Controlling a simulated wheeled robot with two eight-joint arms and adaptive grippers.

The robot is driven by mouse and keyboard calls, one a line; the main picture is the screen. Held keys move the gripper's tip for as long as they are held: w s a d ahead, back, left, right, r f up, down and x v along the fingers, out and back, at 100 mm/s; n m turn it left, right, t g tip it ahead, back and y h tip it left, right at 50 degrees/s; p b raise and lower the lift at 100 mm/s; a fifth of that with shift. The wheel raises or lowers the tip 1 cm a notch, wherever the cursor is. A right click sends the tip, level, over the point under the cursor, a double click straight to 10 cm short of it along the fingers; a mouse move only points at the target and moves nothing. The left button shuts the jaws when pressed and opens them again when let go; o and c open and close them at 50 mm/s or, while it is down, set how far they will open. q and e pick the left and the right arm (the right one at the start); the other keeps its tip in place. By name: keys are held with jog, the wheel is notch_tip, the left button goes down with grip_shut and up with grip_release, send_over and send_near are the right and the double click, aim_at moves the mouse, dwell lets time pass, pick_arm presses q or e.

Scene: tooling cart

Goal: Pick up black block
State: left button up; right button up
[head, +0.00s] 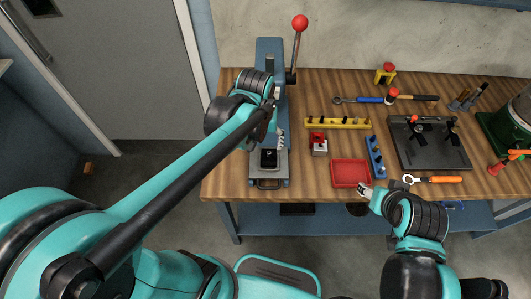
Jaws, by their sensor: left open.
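A small black block (269,159) sits on the light base plate of the blue press (270,48), near the table's front edge. My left gripper (272,128) is over the press, just behind and above the block. It is open, and I see nothing held in it; its fingers are partly hidden by the wrist and arm. My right gripper (366,191) is low by the front right corner of the red tray (350,165), small in view. I cannot tell its jaw opening.
The press lever with a red knob (300,23) rises right of my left wrist. A yellow rail (338,123), a red-and-grey fixture (319,145) and a blue rail (375,157) stand right of the press. A dark plate (428,155) and several tools lie farther right.

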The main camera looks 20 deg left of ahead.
aim_at(269, 152)
pick_arm(q)
jog(key=shift+w+d+f+n+g+p, duration=0.2)
jog(key=shift+w+d+g, duration=0.15)
jog(key=shift+w, duration=0.15)
jog(key=shift+w+d+f+n+g+p, duration=0.1)
jog(key=shift+w+d+f+g+p, duration=0.1)
jog(key=shift+w+g, duration=0.25)
jog(key=shift+w+d+f, duration=0.1)
jog(key=shift+w+f, duration=0.15)
jog(key=shift+f, duration=0.3)
notch_tip(269, 152, down, 8)
jog(key=b, duration=0.2)
jog(key=shift+r+b, duration=0.25)
jog(key=shift+b, duration=0.15)
jog(key=shift+s, duration=0.1)
jog(key=shift+r, duration=0.1)
jog(key=c, duration=1.4)
